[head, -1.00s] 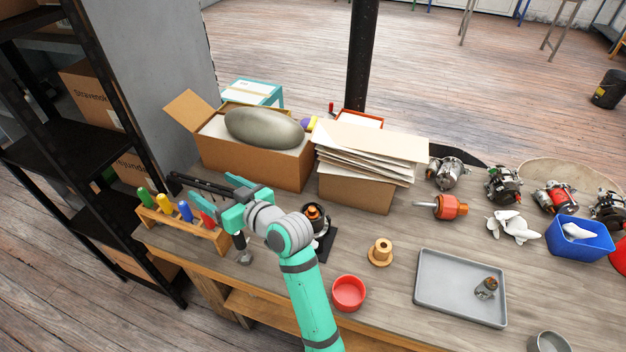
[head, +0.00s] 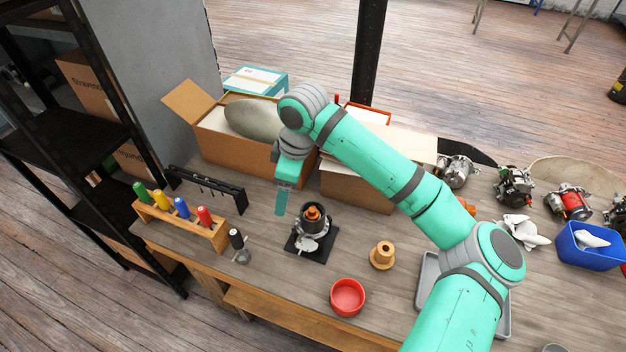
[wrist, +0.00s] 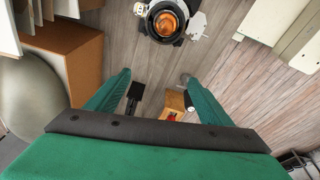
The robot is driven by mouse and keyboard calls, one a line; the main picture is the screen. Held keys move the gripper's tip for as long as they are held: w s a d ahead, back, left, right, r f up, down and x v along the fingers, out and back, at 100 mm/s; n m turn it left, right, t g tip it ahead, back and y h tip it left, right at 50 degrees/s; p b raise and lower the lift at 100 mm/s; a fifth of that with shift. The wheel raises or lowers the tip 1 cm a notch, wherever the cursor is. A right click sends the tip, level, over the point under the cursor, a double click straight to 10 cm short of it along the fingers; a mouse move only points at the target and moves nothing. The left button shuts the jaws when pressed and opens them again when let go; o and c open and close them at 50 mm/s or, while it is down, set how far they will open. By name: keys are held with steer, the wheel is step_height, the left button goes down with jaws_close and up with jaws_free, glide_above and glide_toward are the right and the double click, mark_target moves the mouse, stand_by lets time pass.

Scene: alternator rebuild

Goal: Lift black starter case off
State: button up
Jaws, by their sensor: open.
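The black starter case (head: 314,213) stands upright on a black square base (head: 300,245) on the workbench. Silver metal parts show around its lower half and an orange-copper core shows inside its open top. In the wrist view the case (wrist: 152,24) is near the top edge, seen from above, its ring around the copper core. My gripper (head: 282,211) points down, above the bench and a little left of and behind the case in the head view. In the wrist view its two teal fingers (wrist: 156,76) are spread with nothing between them, apart from the case.
Left are a wooden rack (head: 190,228) of coloured-handled tools, a black bar rack (head: 207,188) and a small black-and-silver part (head: 238,245). A copper flanged piece (head: 382,256) and red bowl (head: 348,297) lie right and front. Cardboard boxes (head: 240,160) stand behind.

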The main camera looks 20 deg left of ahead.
mark_target(311, 208)
steer(key=d, duration=0.2)
steer(key=w+d+r+h, duration=0.1)
steer(key=d, duration=0.1)
steer(key=d+h, duration=0.1)
steer(key=shift+w+d+r, duration=0.25)
steer(key=shift+d, duration=0.15)
step_height(311, 208, down, 9)
steer(key=shift+d, duration=0.1)
steer(key=shift+f, duration=0.8)
steer(key=c, duration=1.7)
steer(key=shift+c, duration=0.2)
steer(key=shift+w+r, duration=0.1)
steer(key=shift+r, duration=0.25)
steer(key=shift+r, duration=0.5)
steer(key=shift+r, duration=0.2)
